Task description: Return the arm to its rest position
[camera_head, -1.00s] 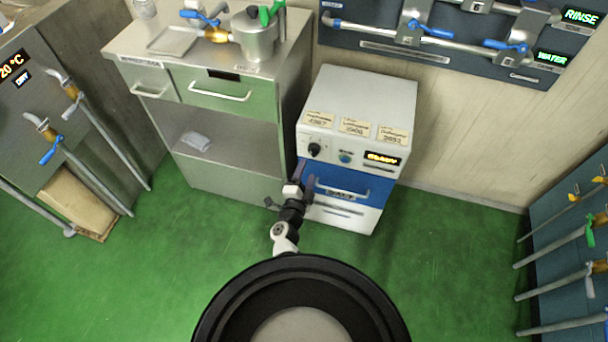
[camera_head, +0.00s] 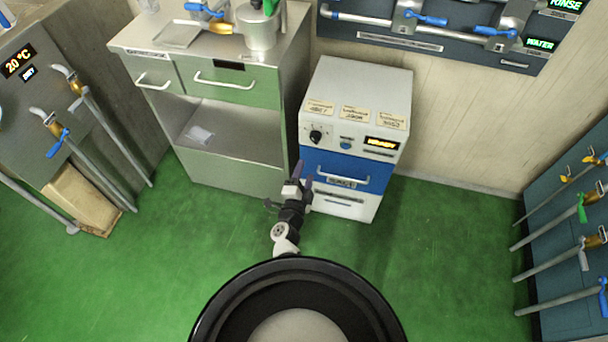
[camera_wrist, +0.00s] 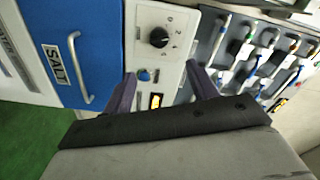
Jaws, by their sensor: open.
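My gripper (camera_head: 298,178) is in front of the left part of the white and blue machine (camera_head: 356,82), with empty floor below it. In the wrist view its two dark purple fingers (camera_wrist: 160,92) stand apart with nothing between them. Beyond them are the machine's black knob (camera_wrist: 159,37), a blue button and a lit display. The blue drawer front (camera_wrist: 88,40) carries a SALT label and a white handle. The fingers appear apart from the machine, but the exact gap cannot be told.
A steel cabinet (camera_head: 238,170) stands left of the machine, with a kettle (camera_head: 257,28) on top. Wall pipes with blue valves (camera_head: 425,19) hang at the back right. More valve racks stand at the far left and right (camera_head: 575,215). Green floor (camera_head: 440,270) is clear around me.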

